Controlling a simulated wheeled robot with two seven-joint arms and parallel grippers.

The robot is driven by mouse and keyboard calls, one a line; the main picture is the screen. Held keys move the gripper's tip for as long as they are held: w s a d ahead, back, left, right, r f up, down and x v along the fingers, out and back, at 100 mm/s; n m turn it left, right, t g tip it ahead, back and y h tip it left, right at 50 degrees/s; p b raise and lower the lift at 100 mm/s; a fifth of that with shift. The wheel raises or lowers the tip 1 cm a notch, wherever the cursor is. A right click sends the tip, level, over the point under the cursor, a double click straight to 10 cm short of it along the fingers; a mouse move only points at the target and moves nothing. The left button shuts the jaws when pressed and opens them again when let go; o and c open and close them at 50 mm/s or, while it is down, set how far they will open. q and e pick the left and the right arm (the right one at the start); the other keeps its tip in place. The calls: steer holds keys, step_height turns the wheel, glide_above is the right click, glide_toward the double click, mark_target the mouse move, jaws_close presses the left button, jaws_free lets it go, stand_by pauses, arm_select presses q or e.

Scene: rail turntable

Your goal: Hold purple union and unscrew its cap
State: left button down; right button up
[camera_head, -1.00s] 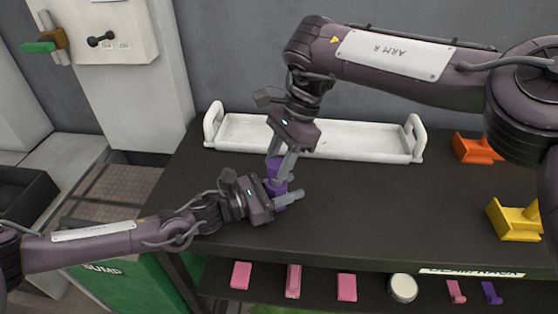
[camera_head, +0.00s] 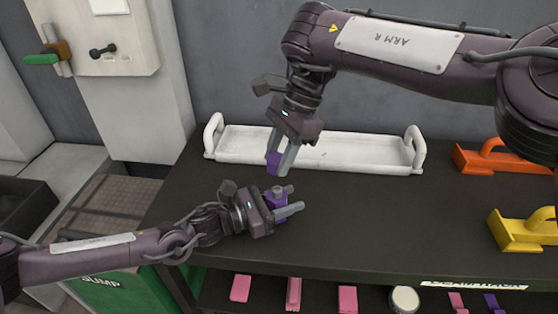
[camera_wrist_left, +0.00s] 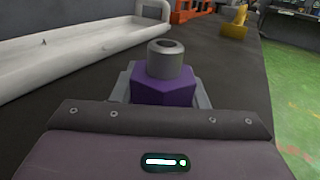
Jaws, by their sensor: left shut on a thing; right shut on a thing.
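The purple union body (camera_head: 276,203) stands upright between the fingers of my left gripper (camera_head: 284,204), which is shut on it low over the dark bench. Its grey threaded-looking stub (camera_wrist_left: 165,60) points up and is bare in the left wrist view, above the purple hex part (camera_wrist_left: 165,92). The purple cap (camera_head: 273,163) is apart from the body, a little above it. My right gripper (camera_head: 281,158) points down and is shut on the cap. The fingers hide part of the cap.
A white tray (camera_head: 350,166) with end handles lies behind the grippers. An orange holder (camera_head: 490,160) and a yellow one (camera_head: 515,236) stand at the right of the bench (camera_head: 390,225). A lower shelf holds pink pieces (camera_head: 347,298) and a round white-topped item (camera_head: 404,298).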

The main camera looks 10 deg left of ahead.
steer(key=shift+r, duration=0.2)
arm_select(q)
steer(key=c, duration=0.8)
jaws_free()
steer(key=shift+o, duration=0.2)
steer(key=v, duration=1.2)
steer(key=shift+f, duration=0.1)
steer(key=shift+s, duration=0.15)
arm_select(e)
steer(key=shift+s, duration=0.15)
